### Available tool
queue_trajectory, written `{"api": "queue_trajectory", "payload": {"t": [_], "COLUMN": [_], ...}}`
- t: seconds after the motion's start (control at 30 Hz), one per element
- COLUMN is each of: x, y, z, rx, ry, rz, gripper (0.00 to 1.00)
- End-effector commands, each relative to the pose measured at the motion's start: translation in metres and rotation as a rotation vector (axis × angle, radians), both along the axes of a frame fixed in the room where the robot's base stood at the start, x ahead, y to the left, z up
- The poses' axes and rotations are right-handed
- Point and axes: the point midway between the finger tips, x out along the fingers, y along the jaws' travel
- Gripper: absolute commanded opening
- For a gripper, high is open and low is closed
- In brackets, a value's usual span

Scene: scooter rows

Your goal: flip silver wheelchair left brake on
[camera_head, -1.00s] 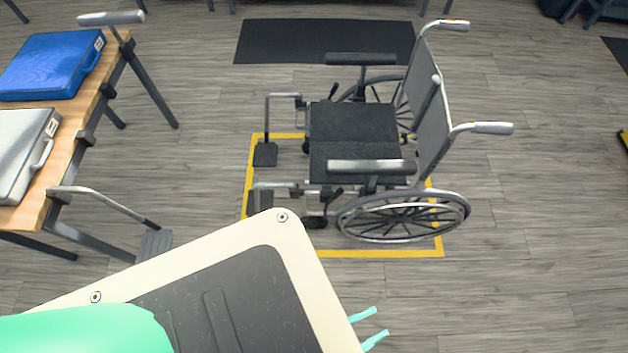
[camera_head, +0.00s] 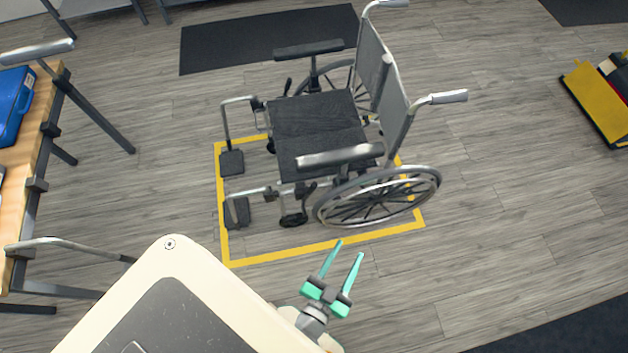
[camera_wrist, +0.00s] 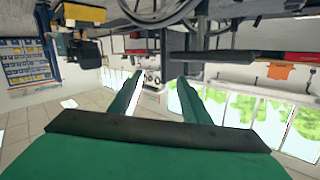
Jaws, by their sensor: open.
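The silver wheelchair (camera_head: 388,85), with black seat and armrests, faces left inside a yellow floor outline in the head view. Its near side is its left side, with a large spoked wheel (camera_head: 425,196). A small dark lever (camera_head: 309,189), seemingly the left brake, stands just ahead of that wheel, below the near armrest. Its exact angle is hard to tell. My gripper (camera_head: 350,249) has two teal fingers apart, with nothing between them. In the picture it lies just below the near wheel, apart from the lever. The fingers also show in the wrist view (camera_wrist: 158,92).
The yellow outline (camera_head: 290,252) surrounds the chair. A wooden table (camera_head: 22,165) with a blue case (camera_head: 12,105) stands at left.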

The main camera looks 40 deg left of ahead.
Motion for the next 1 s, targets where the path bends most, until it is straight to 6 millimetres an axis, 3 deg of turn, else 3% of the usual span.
{"api": "queue_trajectory", "payload": {"t": [0.03, 0.17, 0.3, 0.6, 0.77, 1.0], "x": [0.016, 0.049, 0.081, 0.116, 0.12, 0.135], "y": [0.015, 0.05, 0.098, 0.203, 0.228, 0.239], "z": [-0.015, -0.054, -0.095, -0.16, -0.173, -0.182], "rx": [0.02, 0.056, 0.081, 0.085, 0.079, 0.076], "ry": [0.0, 0.026, 0.075, 0.211, 0.25, 0.257], "rz": [0.019, 0.047, 0.081, 0.159, 0.179, 0.183], "gripper": [0.43, 0.43, 0.43, 0.43, 0.43, 0.43]}}
